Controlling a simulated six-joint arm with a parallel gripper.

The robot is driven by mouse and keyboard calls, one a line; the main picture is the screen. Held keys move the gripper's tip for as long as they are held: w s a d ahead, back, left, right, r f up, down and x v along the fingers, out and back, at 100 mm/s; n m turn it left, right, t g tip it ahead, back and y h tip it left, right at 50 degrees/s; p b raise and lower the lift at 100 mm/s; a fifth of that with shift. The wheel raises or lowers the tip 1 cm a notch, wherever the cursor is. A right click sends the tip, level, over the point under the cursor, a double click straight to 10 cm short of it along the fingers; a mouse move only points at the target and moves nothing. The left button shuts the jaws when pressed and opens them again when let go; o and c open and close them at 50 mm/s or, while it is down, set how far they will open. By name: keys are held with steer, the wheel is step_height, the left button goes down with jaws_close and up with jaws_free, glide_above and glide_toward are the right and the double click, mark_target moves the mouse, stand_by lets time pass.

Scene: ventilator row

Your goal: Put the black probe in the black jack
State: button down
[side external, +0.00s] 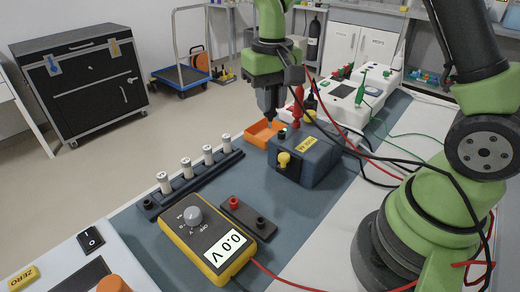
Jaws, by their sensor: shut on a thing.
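A small dark block (246,215) in front carries a red jack (233,202) and a black jack (260,223). I see nothing in either.
The yellow multimeter (207,241) reads 0.0 V beside the block. A rail (210,177) holds several pale cylinders. An orange tray (261,134) sits behind. White devices (355,100) stand at the back right. Red, black and green cables cross the right side.

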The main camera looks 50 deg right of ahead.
steer(key=d+r+m, duration=0.2)
steer(key=d+r, duration=0.1)
steer(key=d, duration=0.2)
steer(key=shift+w+f, duration=0.15)
steer(key=shift+f, duration=1.4)
steer(key=shift+w+f, duration=0.1)
steer(key=shift+f, duration=1.45)
steer(key=shift+f, duration=0.95)
steer(key=c, duration=0.9)
jaws_free()
